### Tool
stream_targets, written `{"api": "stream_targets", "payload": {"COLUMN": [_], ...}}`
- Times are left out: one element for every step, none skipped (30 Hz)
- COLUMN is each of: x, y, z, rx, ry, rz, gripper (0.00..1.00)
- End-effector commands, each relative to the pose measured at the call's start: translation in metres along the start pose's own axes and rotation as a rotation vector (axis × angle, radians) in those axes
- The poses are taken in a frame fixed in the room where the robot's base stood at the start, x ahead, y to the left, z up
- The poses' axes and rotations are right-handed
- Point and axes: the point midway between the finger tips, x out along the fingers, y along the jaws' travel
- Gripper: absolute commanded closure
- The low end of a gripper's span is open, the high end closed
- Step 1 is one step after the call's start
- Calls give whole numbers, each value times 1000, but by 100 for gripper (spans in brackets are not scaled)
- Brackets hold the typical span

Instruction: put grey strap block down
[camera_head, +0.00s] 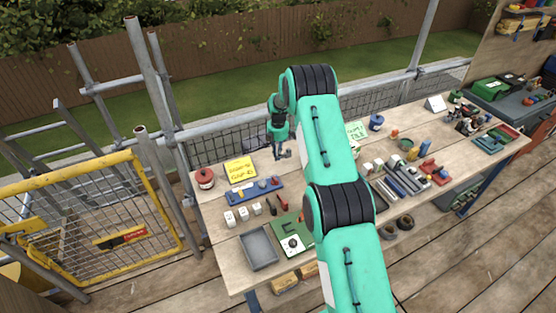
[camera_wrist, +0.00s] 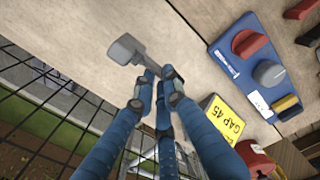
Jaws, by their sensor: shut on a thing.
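My gripper (camera_head: 280,147) hangs over the back part of the workbench (camera_head: 215,240), left of my arm. Its blue fingers (camera_wrist: 160,82) are shut on the grey strap block (camera_wrist: 128,50), gripping one end of it. The block shows a wide grey head and a narrower neck running to the fingertips. In the head view it is a small grey shape (camera_head: 285,155) below the fingers. I cannot tell whether it touches the bench top. A blue holder (camera_head: 255,190) with red, grey and yellow pieces lies nearby; it also shows in the wrist view (camera_wrist: 232,66).
A yellow card (camera_head: 240,169) reading "GAP 45" and a red round container (camera_head: 204,177) stand left of the gripper. White blocks (camera_head: 243,212), a grey tray (camera_head: 258,248) and a green board (camera_head: 289,238) lie nearer. Mesh railing (camera_head: 235,150) runs behind the bench. Bare wood surrounds the block.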

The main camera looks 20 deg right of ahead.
Motion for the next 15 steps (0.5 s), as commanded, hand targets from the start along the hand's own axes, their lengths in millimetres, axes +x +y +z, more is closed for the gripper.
{"api": "stream_targets", "payload": {"x": [0, 0, 0, 0, 1, 2, 4, 6, 9, 12, 15, 20, 23, 25, 28], "y": [0, 0, 0, 0, 0, 0, 0, 0, 0, 0, 0, -1, -1, -1, -1], "z": [0, 0, 0, 0, 0, 0, 0, 0, 0, 0, 0, 0, 0, 0, 0], "rx": [0, 0, 0, 0, 0, 0, 0, 0, 0, 0, 0, 0, 0, 0, 0], "ry": [0, 0, 0, 0, 0, 0, 0, 0, 0, 0, 0, 0, 0, 0, 0], "rz": [0, 0, 0, 0, 0, 0, 0, 0, 0, 0, 0, -1, -1, 0, 0], "gripper": [100, 100, 100, 100, 100, 100, 100, 100, 100, 100, 100, 100, 100, 100, 100]}}
